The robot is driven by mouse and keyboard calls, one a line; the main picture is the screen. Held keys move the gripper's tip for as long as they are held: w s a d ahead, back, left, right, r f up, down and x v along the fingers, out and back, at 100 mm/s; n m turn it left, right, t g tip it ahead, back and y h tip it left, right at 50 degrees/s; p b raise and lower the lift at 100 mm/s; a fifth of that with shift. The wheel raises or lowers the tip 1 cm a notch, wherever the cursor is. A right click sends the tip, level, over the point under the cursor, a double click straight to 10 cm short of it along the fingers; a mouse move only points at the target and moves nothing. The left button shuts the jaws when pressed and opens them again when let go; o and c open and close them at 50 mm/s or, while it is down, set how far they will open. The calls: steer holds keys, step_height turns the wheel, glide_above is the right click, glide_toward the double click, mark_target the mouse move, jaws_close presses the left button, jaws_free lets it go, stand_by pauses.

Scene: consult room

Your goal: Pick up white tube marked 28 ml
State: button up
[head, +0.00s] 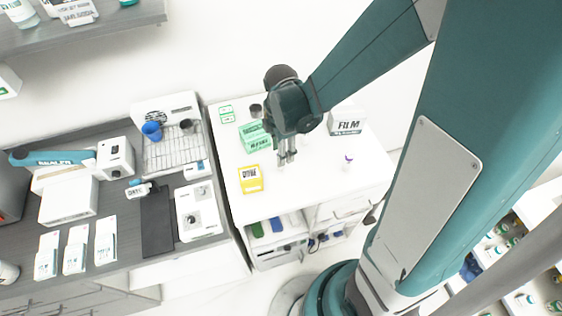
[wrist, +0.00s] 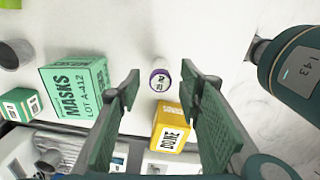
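My gripper (head: 287,161) is above the cabinet top. The tube appears clear of both fingers.
A green MASKS box (wrist: 75,88) and a yellow box (wrist: 174,128) flank the tube's area. A white FILM box (head: 346,121) stands towards the back right. A grey counter (head: 120,240) with devices lies left. The cabinet top (head: 300,200) is clear in front.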

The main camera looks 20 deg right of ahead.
steer(key=shift+f, duration=2.55)
steer(key=c, duration=1)
